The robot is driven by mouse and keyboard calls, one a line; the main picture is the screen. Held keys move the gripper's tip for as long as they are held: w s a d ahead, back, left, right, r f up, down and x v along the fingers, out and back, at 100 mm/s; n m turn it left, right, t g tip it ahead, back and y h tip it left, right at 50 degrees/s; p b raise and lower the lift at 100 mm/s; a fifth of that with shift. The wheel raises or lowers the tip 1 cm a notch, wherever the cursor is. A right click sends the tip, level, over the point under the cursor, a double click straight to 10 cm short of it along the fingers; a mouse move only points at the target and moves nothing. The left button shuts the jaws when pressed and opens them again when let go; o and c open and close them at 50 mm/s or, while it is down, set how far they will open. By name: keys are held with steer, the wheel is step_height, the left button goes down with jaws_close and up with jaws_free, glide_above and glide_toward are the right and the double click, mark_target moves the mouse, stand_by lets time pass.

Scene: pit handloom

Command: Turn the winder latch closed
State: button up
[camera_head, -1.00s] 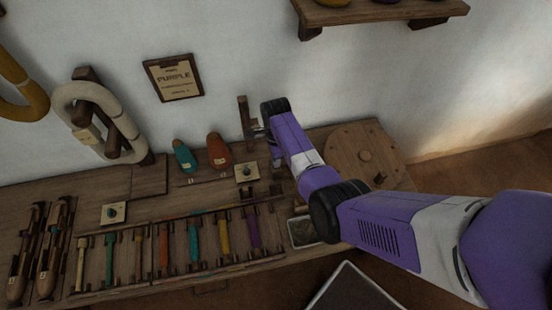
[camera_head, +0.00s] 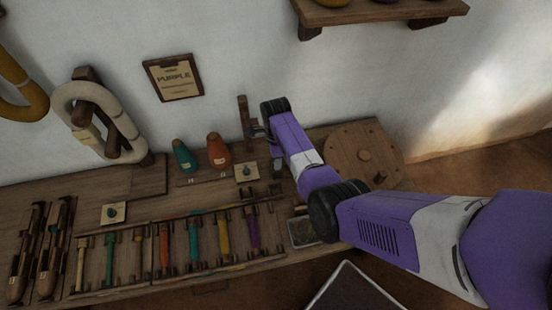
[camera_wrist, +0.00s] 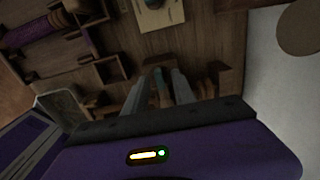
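My gripper (camera_wrist: 160,86) is at the wall end of the bench, beside an upright wooden post (camera_head: 244,117). In the wrist view its two grey fingers stand apart, with a narrow brown and teal piece between them. This may be the winder latch, but it is dark and I cannot tell whether the fingers touch it. In the head view my arm hides most of the fingertips.
A teal cone (camera_head: 184,157) and an orange-brown cone (camera_head: 218,151) stand left of my gripper. A pale square plate with a dark knob (camera_head: 247,172) is close by. Several coloured bobbins lie in a rack (camera_head: 150,284) in front. A wall shelf (camera_head: 385,12) hangs above.

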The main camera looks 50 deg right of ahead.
step_height(320, 180, up, 8)
steer(key=shift+f, duration=0.1)
stand_by(0.5)
stand_by(0.5)
